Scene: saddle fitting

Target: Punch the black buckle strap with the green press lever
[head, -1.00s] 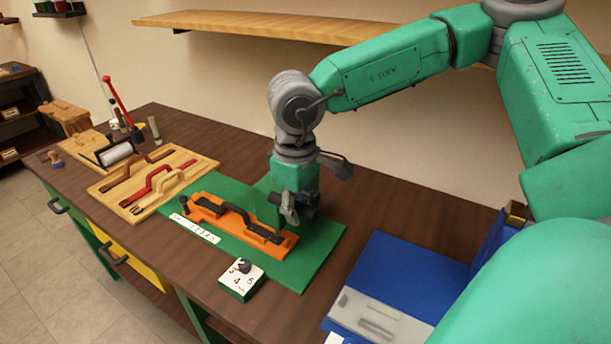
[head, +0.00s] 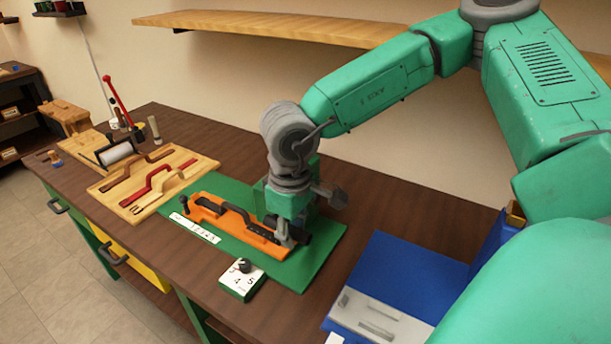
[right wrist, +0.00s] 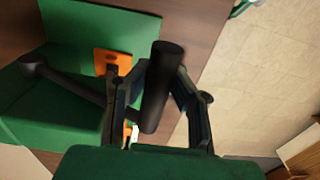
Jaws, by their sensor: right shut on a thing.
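The black buckle strap (head: 232,212) lies along an orange holder (head: 212,219) on a green mat (head: 318,256). My right gripper (head: 287,236) is low over the right end of the holder. In the right wrist view its fingers (right wrist: 160,82) are shut on a black cylindrical grip (right wrist: 163,70), which appears to belong to the press lever. A dark rod (right wrist: 65,82) with a round knob runs beside it over the green press body (right wrist: 50,108). My arm hides most of the press and the strap's right end in the head view. My left gripper is out of view.
A numbered dial box (head: 241,279) stands in front of the mat, and a white number strip (head: 195,228) lies beside the holder. A wooden board (head: 132,192) with several handle-shaped pieces is at left. A blue case (head: 405,272) lies open at right.

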